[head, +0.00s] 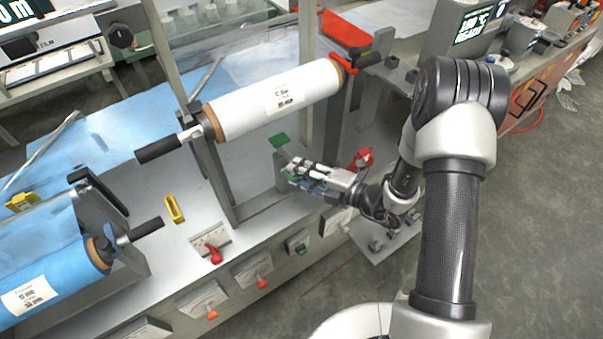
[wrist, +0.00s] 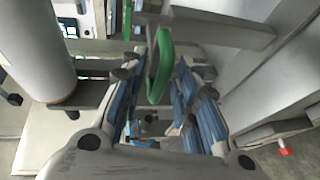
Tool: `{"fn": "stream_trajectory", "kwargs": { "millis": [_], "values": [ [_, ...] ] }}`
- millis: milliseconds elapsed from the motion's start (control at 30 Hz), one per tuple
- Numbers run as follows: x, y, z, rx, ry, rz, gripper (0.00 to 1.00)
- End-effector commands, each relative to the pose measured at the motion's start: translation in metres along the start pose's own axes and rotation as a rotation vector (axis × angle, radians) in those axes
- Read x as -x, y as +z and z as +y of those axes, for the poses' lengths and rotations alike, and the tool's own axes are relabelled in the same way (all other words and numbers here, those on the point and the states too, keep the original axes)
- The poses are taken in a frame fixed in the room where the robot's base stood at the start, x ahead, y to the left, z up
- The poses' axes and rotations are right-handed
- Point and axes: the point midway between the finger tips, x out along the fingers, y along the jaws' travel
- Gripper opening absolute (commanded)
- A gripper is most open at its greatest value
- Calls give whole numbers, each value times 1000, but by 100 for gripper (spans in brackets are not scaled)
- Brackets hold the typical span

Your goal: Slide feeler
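A green tab-shaped part (head: 279,140), which looks like the feeler, stands on a thin stem just beyond my fingertips in the head view. In the wrist view it shows as a rounded green strip (wrist: 160,66) between the two fingers. My gripper (head: 291,170) reaches left over the machine's front edge, close to this part. In the wrist view my gripper (wrist: 163,82) has its blue-padded fingers apart, one on each side of the green strip. Gaps show beside the strip, and I see no clear contact. The lower part of the feeler is hidden by my fingers.
A white film roll (head: 275,100) lies above and left of my gripper; its pale cylinder fills the upper left of the wrist view. A grey upright post (head: 215,170) stands left of my gripper. A red knob (head: 362,158) is close on the right.

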Motion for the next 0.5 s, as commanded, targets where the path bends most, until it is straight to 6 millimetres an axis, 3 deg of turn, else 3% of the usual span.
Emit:
{"fn": "stream_trajectory", "kwargs": {
  "millis": [200,500],
  "values": [
    [0,0,0,0,0,0,28],
    [0,0,0,-1,-1,0,8]
  ]
}}
